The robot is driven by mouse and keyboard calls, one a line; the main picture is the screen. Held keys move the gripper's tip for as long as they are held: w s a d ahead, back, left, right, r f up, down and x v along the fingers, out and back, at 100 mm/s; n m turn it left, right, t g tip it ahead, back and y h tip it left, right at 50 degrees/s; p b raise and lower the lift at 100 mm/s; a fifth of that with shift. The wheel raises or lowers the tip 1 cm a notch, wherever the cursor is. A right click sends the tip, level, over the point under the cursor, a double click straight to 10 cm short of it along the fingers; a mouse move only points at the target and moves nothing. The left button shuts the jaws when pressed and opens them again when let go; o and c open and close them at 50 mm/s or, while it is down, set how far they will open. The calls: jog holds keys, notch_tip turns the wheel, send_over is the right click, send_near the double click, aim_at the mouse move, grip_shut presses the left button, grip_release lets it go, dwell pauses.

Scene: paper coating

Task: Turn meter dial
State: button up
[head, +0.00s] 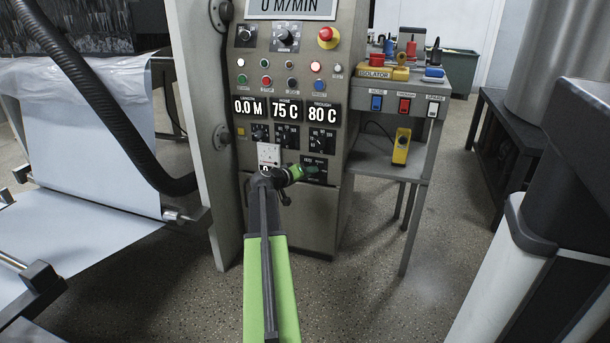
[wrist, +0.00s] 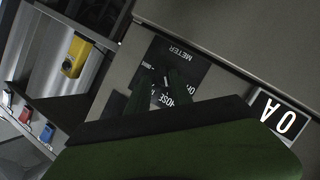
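The dark plate labelled METER (wrist: 193,62) is on the lower panel of the grey control cabinet in the wrist view. It also shows low on the cabinet front in the head view (head: 309,160). My gripper (head: 314,170) is at this plate. In the wrist view, the dark fingers of my gripper (wrist: 162,76) reach over the plate with some lettering visible between them. The meter dial itself is hidden or too dark to make out. I cannot tell whether the fingers touch it or are closed on it.
A display reading 0 A (wrist: 278,117) is beside the plate. Other knobs (head: 320,140) and the temperature displays (head: 285,110) are above. A side table (head: 385,165) with a yellow device (head: 401,147) stands right. A black hose (head: 110,125) hangs left.

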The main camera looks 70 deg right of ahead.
jog(key=shift+s+d+r, duration=0.1)
jog(key=shift+d+r, duration=0.05)
jog(key=shift+d, duration=0.95)
jog(key=f+p+v, duration=0.1)
jog(key=p+v, duration=0.1)
jog(key=v, duration=0.8)
jog(key=a+f+p+v, duration=0.1)
jog(key=f+p+v, duration=0.1)
jog(key=v, duration=0.9)
jog(key=shift+a, duration=0.1)
